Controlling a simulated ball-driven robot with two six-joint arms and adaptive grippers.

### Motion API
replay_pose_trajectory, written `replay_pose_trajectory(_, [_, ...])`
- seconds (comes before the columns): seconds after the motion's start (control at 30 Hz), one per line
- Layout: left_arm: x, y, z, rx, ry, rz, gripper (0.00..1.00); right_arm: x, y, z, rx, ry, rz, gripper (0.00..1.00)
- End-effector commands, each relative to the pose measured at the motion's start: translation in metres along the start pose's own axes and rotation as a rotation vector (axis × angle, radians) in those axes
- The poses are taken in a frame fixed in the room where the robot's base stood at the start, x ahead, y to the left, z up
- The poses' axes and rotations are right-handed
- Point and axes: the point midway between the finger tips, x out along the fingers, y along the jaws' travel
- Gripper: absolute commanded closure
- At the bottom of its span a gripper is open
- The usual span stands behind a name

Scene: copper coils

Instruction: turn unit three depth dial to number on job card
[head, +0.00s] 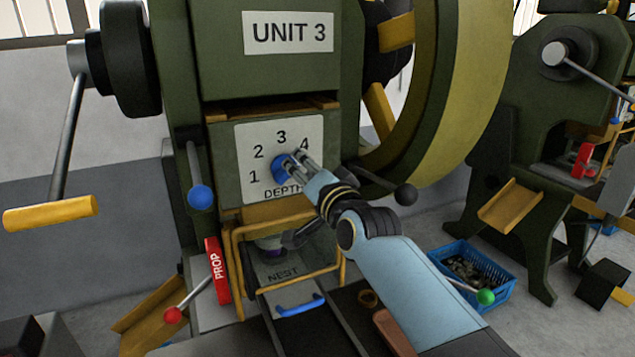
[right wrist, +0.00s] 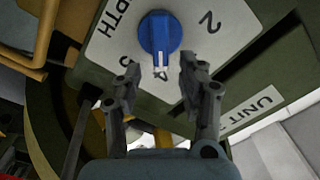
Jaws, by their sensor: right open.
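The blue depth dial (head: 279,170) is on the white plate (head: 254,134) of unit three, with the numbers 1 to 4 around it and DEPTH below. My right gripper (head: 293,162) is open in front of the dial and overlaps its right side. In the right wrist view the dial (right wrist: 158,33) lies beyond the two separated fingertips (right wrist: 158,75), not between them. Its white mark points down in that view, towards the finger gap. Fingers partly cover the numbers there, so I cannot tell the exact setting. I see no job card. My left gripper is out of view.
A yellow guard frame (head: 342,262) surrounds the nest below the dial. A red PROP block (head: 217,270) and a blue-knobbed lever (head: 200,196) are to the left. A large flywheel (head: 447,100) and a black-knobbed lever (head: 405,194) are to the right. A blue crate (head: 500,300) sits on the floor.

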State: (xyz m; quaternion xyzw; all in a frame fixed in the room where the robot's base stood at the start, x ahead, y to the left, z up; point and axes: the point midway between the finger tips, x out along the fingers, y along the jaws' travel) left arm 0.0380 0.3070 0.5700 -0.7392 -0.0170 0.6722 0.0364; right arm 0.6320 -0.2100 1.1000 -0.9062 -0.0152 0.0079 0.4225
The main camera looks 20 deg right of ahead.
Motion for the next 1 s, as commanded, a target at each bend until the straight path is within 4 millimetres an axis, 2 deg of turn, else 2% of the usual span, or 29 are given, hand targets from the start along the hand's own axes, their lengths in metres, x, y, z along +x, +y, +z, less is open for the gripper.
replay_pose_trajectory(0.2, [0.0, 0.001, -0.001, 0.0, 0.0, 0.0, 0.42, -0.052, 0.001, 0.001, 0.0, -0.001, 0.002, 0.6])
replay_pose_trajectory(0.43, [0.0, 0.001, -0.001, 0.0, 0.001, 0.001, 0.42, -0.089, 0.001, 0.001, 0.001, -0.001, 0.001, 0.6])
replay_pose_trajectory(0.6, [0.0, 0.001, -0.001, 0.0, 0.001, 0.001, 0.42, -0.097, 0.0, 0.0, 0.0, 0.0, 0.001, 0.6])
replay_pose_trajectory(1.0, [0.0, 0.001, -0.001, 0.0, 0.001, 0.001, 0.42, -0.097, 0.0, 0.0, 0.0, 0.0, 0.0, 0.6])
